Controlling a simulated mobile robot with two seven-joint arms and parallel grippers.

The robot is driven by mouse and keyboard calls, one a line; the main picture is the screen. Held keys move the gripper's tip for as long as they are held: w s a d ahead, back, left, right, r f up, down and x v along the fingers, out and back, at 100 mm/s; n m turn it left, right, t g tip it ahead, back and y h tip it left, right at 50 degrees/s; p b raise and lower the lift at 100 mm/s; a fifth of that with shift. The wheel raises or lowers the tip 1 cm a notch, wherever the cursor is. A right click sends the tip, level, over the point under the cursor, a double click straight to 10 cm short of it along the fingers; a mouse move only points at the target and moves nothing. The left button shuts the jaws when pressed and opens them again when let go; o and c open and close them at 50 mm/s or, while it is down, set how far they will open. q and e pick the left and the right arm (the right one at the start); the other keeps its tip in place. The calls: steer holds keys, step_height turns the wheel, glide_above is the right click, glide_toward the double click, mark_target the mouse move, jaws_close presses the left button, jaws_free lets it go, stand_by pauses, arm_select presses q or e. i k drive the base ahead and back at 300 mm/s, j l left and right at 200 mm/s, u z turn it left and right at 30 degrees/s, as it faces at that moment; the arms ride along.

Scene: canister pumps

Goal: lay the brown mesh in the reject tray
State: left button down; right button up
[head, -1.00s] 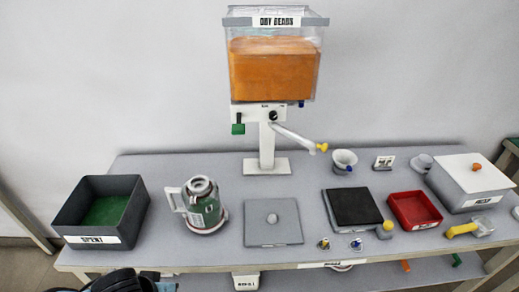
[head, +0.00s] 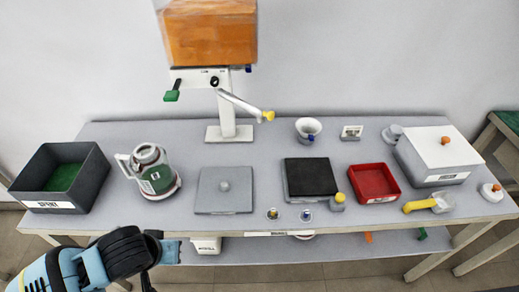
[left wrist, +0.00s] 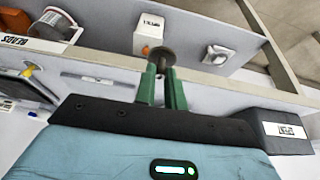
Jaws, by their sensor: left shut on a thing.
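The brown mesh (left wrist: 162,58) is a small dark brown disc in the left wrist view. My left gripper (left wrist: 162,76), with green fingers, is shut on it at the fingertips. In the head view my left gripper (head: 172,252) is in front of the table's front edge at lower left; the mesh cannot be made out there. The red tray (head: 374,198), likely the reject tray, stands on the right part of the table and looks empty; its label is too small to read. My right gripper is in neither current view.
A dark SPENT bin (head: 92,190) stands at the left end, next to a jug (head: 152,172). A grey lidded plate (head: 224,204), a black-topped pad (head: 311,177) and small knobs (head: 306,215) lie between jug and red tray. A white box (head: 437,158) and yellow-handled scoop (head: 425,205) are right.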

mark_target(371, 185)
steer(key=l, duration=0.8)
steer(key=i+l, duration=0.15)
steer(key=l, duration=0.65)
